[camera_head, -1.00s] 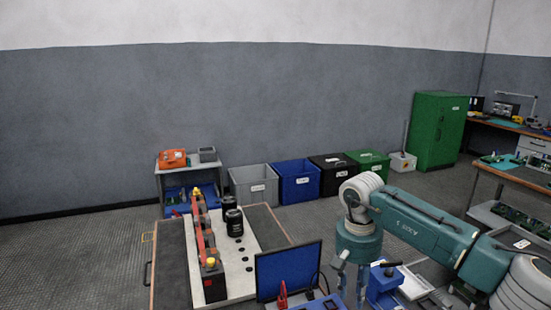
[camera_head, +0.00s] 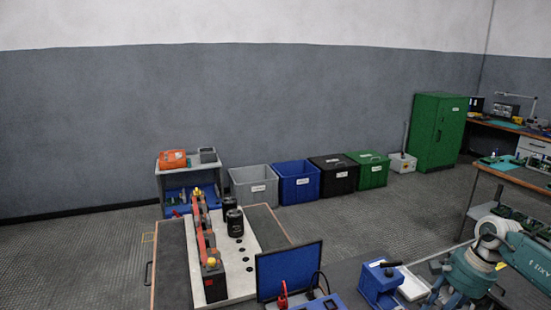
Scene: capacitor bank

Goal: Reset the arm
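My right arm comes in at the lower right edge, teal with pale joints. My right gripper (camera_head: 442,301) is low at the right of the workbench, pointing down and to the left. Its two fingers look spread, with nothing seen between them; the tips run close to the bottom edge of the picture. It is to the right of the blue device (camera_head: 379,285) and apart from it as far as I can see. My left arm and gripper are not in view.
A capacitor bank board (camera_head: 222,258) with black capacitors (camera_head: 235,223) and red-orange bars is at lower left. A monitor (camera_head: 289,270) stands right of it. Bins, including a blue bin (camera_head: 297,183), line the wall beside a green cabinet (camera_head: 438,132). The floor between is clear.

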